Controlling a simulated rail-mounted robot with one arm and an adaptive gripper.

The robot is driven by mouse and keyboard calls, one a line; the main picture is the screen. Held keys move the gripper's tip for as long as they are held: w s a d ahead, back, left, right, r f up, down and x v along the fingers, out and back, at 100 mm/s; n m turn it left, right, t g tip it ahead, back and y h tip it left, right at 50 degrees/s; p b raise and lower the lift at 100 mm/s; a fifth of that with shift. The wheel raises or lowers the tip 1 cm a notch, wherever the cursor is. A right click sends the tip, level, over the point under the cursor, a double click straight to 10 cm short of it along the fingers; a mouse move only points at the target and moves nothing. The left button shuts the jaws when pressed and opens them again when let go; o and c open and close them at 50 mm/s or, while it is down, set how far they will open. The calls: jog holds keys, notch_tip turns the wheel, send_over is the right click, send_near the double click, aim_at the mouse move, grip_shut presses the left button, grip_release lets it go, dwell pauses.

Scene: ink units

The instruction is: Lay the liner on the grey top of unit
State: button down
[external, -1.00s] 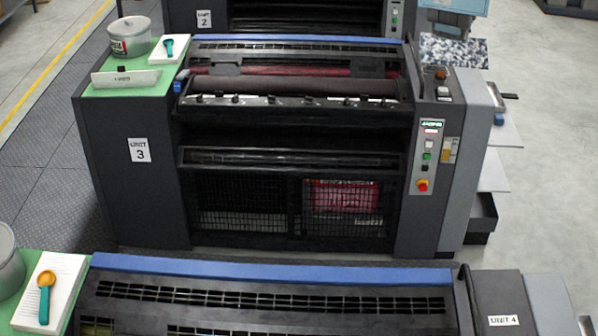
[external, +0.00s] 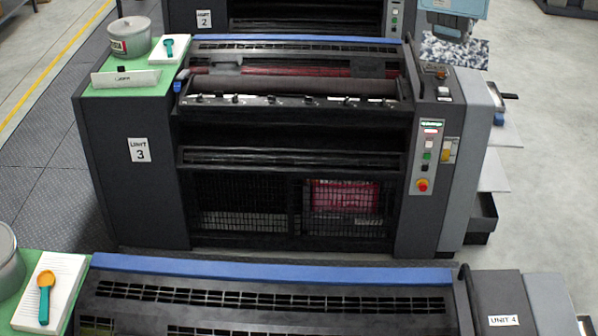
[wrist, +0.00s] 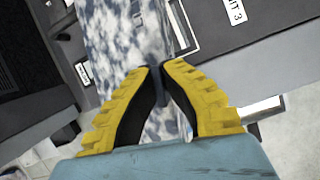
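The liner (external: 436,48) is a blue, white and grey speckled sheet behind the right end of unit 3, at the upper right of the external view. It also shows in the wrist view (wrist: 110,45), running from the top edge down behind my fingers. My gripper (wrist: 160,68) has yellow fingers with dark pads. Their tips are almost together on the liner, at a dark fold. In the external view my gripper (external: 455,32) is small and dark above the liner. Unit 3's grey top (external: 440,68) is in front of the liner; its label (wrist: 235,12) shows in the wrist view.
The green top (external: 120,88) at left holds a tub (external: 130,42), a sign (external: 126,79) and a pad with a teal scoop (external: 169,50). Unit 4 (external: 270,305) is in front. Open floor lies at right.

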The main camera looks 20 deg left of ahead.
jog(key=shift+d, duration=0.15)
dwell(0.5)
jog(key=shift+w+d+f+m, duration=0.1)
jog(key=shift+w+d+m, duration=0.1)
jog(key=shift+m, duration=0.2)
